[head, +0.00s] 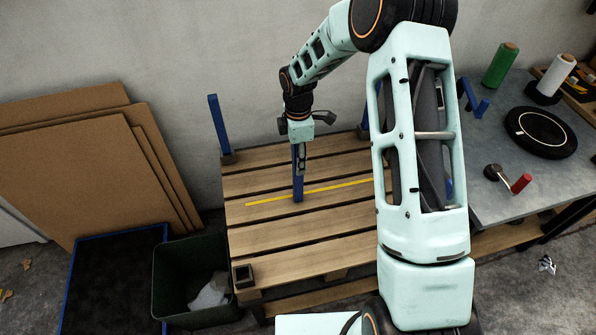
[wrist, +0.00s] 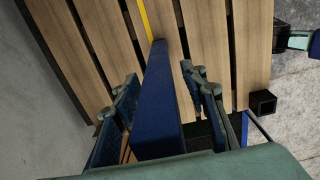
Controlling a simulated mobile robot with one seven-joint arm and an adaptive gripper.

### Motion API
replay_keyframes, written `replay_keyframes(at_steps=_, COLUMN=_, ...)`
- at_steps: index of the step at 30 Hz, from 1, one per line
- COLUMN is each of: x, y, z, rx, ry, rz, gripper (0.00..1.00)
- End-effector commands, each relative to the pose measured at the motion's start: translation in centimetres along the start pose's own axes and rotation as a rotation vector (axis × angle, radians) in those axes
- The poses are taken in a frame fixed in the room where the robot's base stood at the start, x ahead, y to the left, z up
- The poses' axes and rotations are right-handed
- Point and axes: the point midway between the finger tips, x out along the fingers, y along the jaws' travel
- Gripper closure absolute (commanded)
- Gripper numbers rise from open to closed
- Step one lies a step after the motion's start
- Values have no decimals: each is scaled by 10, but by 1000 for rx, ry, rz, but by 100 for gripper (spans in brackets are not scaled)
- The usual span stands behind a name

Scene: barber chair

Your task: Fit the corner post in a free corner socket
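My gripper (head: 299,165) is shut on the blue corner post (head: 297,186), which points down over the middle of the pallet (head: 265,185). In the wrist view the post (wrist: 160,105) runs between both fingers, its far end beside a yellow strip; whether it touches the slats I cannot tell. An empty dark square socket (head: 243,275) is at the pallet's front left corner; the socket also shows in the wrist view (wrist: 262,102). Blue posts stand at the back left corner (head: 218,125) and the back right (head: 364,119). My arm hides the front right corner.
A green bin (head: 190,258) and a blue-rimmed dark container (head: 110,285) stand left of the pallet. Brown boards (head: 80,165) lean on the wall. A workbench (head: 500,205) on the right holds rolls, a black disc and a red-handled tool. The yellow strip (head: 330,188) lies across the slats.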

Motion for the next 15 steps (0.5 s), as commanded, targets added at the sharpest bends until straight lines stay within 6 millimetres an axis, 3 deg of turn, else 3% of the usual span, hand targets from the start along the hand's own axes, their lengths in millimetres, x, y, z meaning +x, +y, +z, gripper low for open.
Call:
replay_keyframes(at_steps=1, x=0, y=0, z=0, rx=0, ry=0, rz=0, gripper=68)
replay_keyframes(at_steps=10, x=0, y=0, z=0, rx=0, ry=0, rz=0, gripper=100)
replay_keyframes(at_steps=15, x=0, y=0, z=0, rx=0, ry=0, rz=0, gripper=100)
